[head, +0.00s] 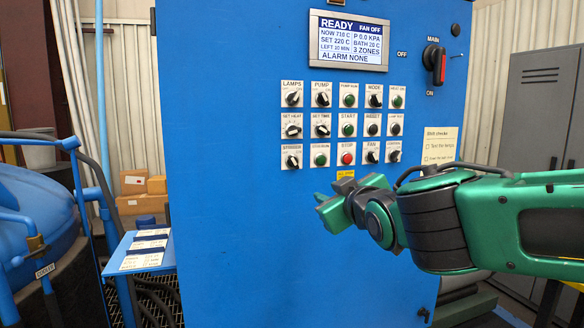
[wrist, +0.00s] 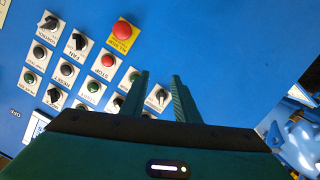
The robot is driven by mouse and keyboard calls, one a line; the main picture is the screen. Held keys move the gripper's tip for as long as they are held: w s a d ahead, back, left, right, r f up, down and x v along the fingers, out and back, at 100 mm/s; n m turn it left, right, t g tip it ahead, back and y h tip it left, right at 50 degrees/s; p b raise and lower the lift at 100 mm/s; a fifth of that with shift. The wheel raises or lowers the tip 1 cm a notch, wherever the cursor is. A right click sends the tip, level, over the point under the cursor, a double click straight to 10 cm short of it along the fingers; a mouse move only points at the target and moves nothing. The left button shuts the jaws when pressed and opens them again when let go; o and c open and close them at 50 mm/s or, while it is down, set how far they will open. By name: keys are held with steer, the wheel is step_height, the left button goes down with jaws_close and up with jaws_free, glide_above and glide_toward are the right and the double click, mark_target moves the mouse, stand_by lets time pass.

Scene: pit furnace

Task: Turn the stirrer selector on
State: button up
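The stirrer selector (head: 292,161) is a black knob on a white plate at the left end of the panel's lowest row in the head view. Which way its pointer is turned is too small to tell. In the wrist view the stirrer selector (wrist: 159,97) shows in the gap between my two fingers, beyond their tips. My gripper (head: 322,197) is in front of the blue panel, below and slightly right of the selector. In the wrist view my gripper (wrist: 160,76) has its fingers apart with nothing held.
A green button (head: 320,160) and the red stop button (head: 348,158) sit right of the selector. A red all-stop button (wrist: 123,30) shows in the wrist view. The display (head: 348,40) reads READY. A small blue table (head: 128,245) stands left of the cabinet.

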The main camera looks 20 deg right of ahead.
steer(key=n+t+y, duration=0.1)
steer(key=n+t, duration=0.1)
glide_toward(294, 163)
steer(key=w, duration=0.9)
steer(key=shift+d, duration=0.15)
